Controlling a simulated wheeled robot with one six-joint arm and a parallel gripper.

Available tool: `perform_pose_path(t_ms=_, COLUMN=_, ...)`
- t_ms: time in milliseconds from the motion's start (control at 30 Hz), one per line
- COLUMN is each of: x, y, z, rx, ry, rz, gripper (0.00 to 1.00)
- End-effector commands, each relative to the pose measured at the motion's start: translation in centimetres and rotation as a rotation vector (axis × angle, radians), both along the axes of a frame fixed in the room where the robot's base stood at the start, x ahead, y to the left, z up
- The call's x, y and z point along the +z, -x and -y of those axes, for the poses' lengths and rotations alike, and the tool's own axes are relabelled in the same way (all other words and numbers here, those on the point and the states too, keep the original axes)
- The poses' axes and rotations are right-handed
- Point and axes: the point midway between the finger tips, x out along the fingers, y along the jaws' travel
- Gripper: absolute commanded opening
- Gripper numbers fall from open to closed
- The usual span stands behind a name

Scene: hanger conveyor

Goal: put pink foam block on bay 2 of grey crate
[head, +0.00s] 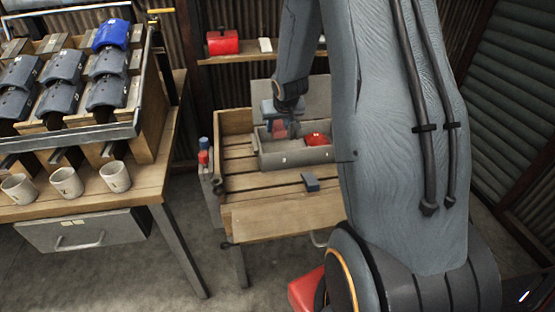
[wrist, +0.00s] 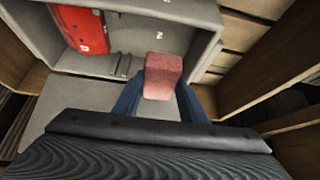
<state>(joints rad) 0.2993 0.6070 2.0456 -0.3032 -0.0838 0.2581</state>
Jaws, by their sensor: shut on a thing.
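The pink foam block (wrist: 163,75) is held between the blue fingers of my gripper (wrist: 160,98) in the wrist view. In the head view the block (head: 280,130) shows below my gripper (head: 279,124), at the left part of the grey crate (head: 297,157). In the wrist view the crate (wrist: 205,15) lies beyond the fingers, with a mark like a 2 just past the block. The block overlaps the crate's near side in that view; I cannot tell whether it touches the crate. The block's underside is hidden.
A red object (wrist: 80,28) lies in the crate's other bay. A rack with dark items and mugs (head: 115,177) stand at left. A red box (head: 222,42) sits on the back shelf.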

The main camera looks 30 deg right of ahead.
Motion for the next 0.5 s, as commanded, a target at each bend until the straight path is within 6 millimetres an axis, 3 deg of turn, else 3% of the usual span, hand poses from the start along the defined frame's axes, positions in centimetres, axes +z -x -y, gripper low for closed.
perform_pose_path(t_ms=100, x=-1.1, y=-0.4, z=1.1, rx=-0.013, ry=0.003, rz=-0.002, gripper=0.17)
perform_pose_path(t_ms=300, x=-4.7, y=-0.3, z=1.1, rx=-0.014, ry=0.003, rz=-0.005, gripper=0.17)
perform_pose_path(t_ms=500, x=-6.4, y=-0.3, z=1.1, rx=-0.012, ry=0.004, rz=-0.002, gripper=0.17)
